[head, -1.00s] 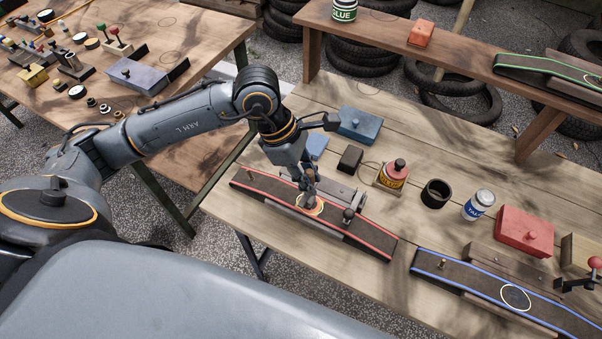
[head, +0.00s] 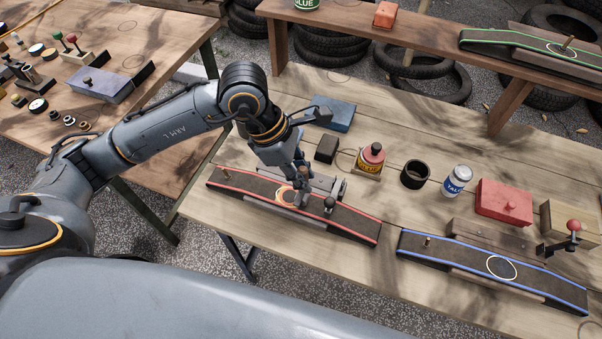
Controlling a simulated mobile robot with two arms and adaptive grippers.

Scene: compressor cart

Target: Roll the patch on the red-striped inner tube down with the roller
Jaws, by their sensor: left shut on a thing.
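The red-striped inner tube (head: 352,222) lies as a dark, slightly arched strip on the near edge of the wooden bench. A pale yellow ring (head: 286,196) is marked on its top. My left gripper (head: 301,190) is over the tube, just right of the ring's centre. It is shut on a small tool, seemingly the roller, which is mostly hidden by the fingers. The tool's lower end is at or very close to the tube's surface. I cannot make out the patch clearly. My right gripper is not in view.
A dark knob (head: 330,204) stands close to the gripper's right. Behind are a black block (head: 326,149), a red-topped tin (head: 371,158), a black cup (head: 415,174) and a talc bottle (head: 456,181). The blue-striped tube (head: 540,284) lies to the right.

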